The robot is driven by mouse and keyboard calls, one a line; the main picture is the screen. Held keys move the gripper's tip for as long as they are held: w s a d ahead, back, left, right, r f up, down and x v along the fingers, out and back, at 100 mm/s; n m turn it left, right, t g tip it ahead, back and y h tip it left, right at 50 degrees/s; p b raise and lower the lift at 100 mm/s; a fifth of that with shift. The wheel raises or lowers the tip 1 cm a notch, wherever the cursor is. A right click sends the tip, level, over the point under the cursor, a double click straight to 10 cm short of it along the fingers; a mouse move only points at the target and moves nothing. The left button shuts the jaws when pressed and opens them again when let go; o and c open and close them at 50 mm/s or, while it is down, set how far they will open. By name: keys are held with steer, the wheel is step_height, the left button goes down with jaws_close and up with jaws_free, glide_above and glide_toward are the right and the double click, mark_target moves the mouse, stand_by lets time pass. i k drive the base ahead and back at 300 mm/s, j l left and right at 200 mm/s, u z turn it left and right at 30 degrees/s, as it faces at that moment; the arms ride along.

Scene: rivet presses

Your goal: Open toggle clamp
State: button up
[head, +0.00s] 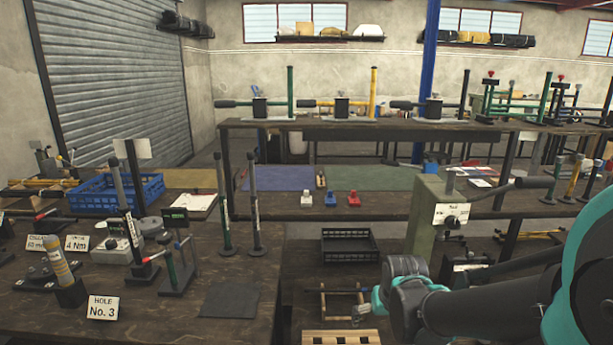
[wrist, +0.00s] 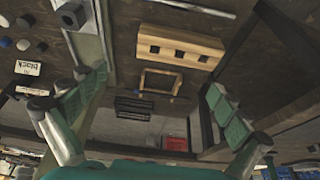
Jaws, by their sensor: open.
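No part is labelled as the toggle clamp, and I cannot tell for sure which one it is. A small stand with a green post and a red-tipped handle (head: 174,268) on the left bench in the head view is a possible match. My gripper (wrist: 150,110) has its two green-padded fingers wide apart in the wrist view, with nothing between them at close range. In the head view my arm reaches in from the lower right, and its fingers are mostly hidden. The gripper is to the right of the stand and apart from it.
A wooden block with holes (wrist: 180,38) and a wooden frame (wrist: 143,80) lie below my gripper. A black crate (head: 348,258) is beyond them. A grey-green post (head: 424,215) with a lever stands near my arm. A blue crate (head: 116,196) sits on the left bench.

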mark_target(43, 216)
steer(key=u, duration=1.75)
steer(key=i+j, duration=1.75)
steer(key=i, duration=0.05)
